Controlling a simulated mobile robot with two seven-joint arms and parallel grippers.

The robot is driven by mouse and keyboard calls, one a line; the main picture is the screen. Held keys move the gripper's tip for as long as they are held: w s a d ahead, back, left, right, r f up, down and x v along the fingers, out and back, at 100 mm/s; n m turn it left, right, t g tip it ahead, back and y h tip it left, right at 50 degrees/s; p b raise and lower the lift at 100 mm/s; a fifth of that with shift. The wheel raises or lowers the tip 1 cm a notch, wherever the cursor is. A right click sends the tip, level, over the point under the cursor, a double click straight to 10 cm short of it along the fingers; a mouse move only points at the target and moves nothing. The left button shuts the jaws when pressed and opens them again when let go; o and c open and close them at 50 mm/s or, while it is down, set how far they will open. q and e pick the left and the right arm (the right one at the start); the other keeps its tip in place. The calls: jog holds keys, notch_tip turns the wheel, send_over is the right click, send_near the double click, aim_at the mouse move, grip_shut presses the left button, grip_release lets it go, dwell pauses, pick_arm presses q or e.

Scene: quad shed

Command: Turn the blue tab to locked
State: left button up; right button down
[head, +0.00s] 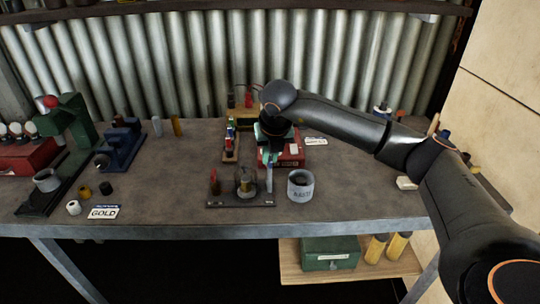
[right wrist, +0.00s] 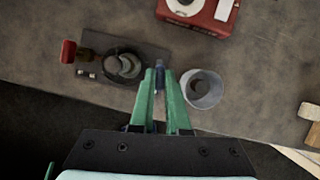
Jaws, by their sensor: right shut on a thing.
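The blue tab (right wrist: 159,80) shows as a small dark blue-grey piece between the green fingertips in the right wrist view. My right gripper (head: 269,158) comes down from above at the right end of a small dark fixture (head: 225,204). In the right wrist view my right gripper (right wrist: 159,73) is shut on the tab, with its fingers hiding part of it. The fixture carries a red-handled part (head: 214,183) at its left and a round holder (head: 246,186) in its middle. The tab's locked or unlocked marking cannot be read. My left gripper is not in view.
A green press (head: 72,125) and a blue device (head: 122,148) stand at the left. The bench between (head: 165,175) is mostly clear.

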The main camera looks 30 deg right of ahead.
jog(key=shift+n, duration=0.3)
jog(key=n+y+b, duration=0.1)
jog(key=n, duration=0.1)
jog(key=shift+d+n+b, duration=0.15)
jog(key=shift+n+b, duration=0.15)
jog(key=shift+n+y, duration=0.4)
jog(key=shift+n, duration=0.5)
jog(key=shift+d+r+n+y, duration=0.1)
jog(key=shift+n+y, duration=0.3)
jog(key=shift+n, duration=0.5)
jog(key=n, duration=0.2)
jog(key=n+y, duration=0.1)
jog(key=n, duration=0.1)
jog(key=shift+d+y+p, duration=0.1)
jog(key=shift+y+p, duration=0.2)
jog(key=shift+p, duration=0.05)
jog(key=n, duration=0.2)
jog(key=n+g+y+p, duration=0.1)
jog(key=n, duration=0.2)
jog(key=shift+w+g, duration=0.15)
jog(key=shift+g, duration=0.15)
jog(key=c, duration=0.9)
grip_release()
